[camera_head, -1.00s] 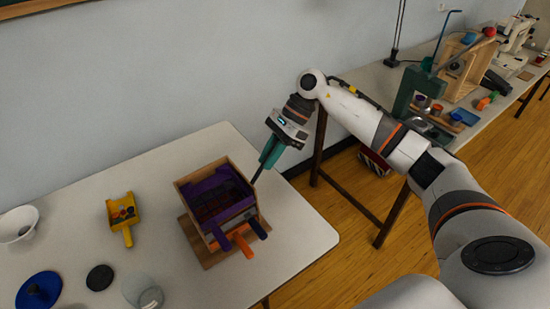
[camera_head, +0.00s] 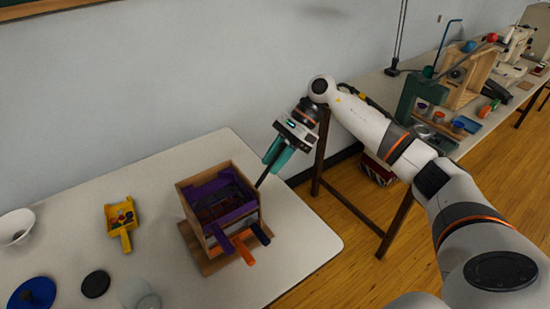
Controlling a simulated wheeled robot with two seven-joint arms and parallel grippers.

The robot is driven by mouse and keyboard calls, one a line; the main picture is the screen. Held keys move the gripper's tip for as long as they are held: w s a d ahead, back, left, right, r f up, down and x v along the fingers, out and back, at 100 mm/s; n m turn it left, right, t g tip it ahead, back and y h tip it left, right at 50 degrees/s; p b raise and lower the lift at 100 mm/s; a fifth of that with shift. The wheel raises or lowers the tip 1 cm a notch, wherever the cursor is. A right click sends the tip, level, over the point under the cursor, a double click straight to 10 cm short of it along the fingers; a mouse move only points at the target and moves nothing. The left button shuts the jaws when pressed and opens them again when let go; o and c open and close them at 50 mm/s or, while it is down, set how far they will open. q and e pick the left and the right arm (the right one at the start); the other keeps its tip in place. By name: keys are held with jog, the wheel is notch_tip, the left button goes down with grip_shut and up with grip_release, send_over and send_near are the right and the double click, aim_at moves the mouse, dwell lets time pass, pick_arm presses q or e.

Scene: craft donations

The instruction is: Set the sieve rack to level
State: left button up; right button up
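The sieve rack (camera_head: 190,211) is a wooden box on a wooden base (camera_head: 190,240), at the right part of the near table. A purple sieve frame shows at its top, with dark mesh inside. Purple (camera_head: 221,238), orange (camera_head: 243,251) and dark blue (camera_head: 261,234) handles stick out of its front right side. My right gripper (camera_head: 264,178), with teal and dark fingers, points down at the rack's right back corner. A dark finger is close to the box edge; I cannot tell whether it touches or what lies between the fingers. My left gripper is not in view.
A yellow scoop (camera_head: 119,219) with small items, a white bowl (camera_head: 17,226), a blue lid (camera_head: 32,292), a black disc (camera_head: 96,284) and a clear jar (camera_head: 140,294) lie left of the rack. A second table with tools stands at the back right.

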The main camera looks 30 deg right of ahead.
jog(key=shift+d+r, duration=0.2)
jog(key=shift+d, duration=0.05)
jog(key=b+v, duration=0.2)
jog(key=v, duration=0.9)
jog(key=shift+r, duration=0.15)
